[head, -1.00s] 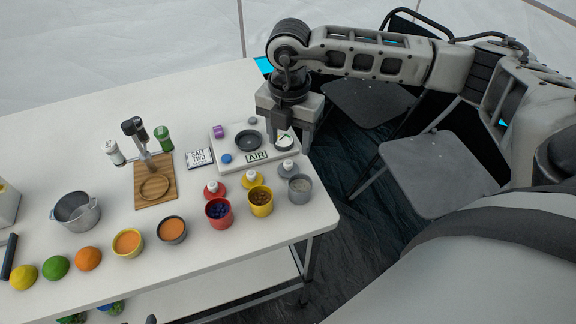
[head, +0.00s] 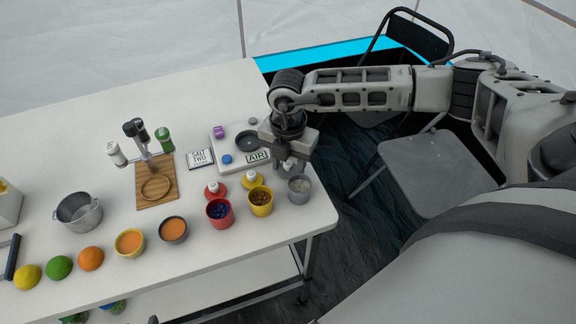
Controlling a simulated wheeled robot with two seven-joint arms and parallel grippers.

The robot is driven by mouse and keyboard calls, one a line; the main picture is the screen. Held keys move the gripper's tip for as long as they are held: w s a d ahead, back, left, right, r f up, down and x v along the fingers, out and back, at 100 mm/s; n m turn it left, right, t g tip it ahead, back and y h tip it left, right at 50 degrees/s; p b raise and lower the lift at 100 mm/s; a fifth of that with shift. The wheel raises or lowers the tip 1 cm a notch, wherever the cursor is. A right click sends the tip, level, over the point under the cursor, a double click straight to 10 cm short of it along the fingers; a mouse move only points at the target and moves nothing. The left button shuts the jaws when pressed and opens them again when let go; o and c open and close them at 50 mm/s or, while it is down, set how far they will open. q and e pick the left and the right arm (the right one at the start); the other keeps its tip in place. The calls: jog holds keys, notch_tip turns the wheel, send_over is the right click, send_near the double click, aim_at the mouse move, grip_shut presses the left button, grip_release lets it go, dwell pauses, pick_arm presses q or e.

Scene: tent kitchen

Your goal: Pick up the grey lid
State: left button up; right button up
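The grey lid (head: 289,170) with its pale knob lies on the white table near the right edge, just behind the grey cup (head: 300,189). My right gripper (head: 289,160) points down over the lid, with its fingertips close to the knob. The gripper body hides part of the lid, and I cannot tell whether the fingers touch the knob or how far apart they are. My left gripper is not in view.
The yellow lid (head: 252,180), red lid (head: 215,191), yellow cup (head: 261,201) and red cup (head: 219,212) stand close on the left. A folding chair (head: 430,170) stands to the right.

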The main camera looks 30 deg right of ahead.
jog(key=c, duration=0.4)
jog(key=shift+o, duration=0.2)
jog(key=shift+r, duration=0.1)
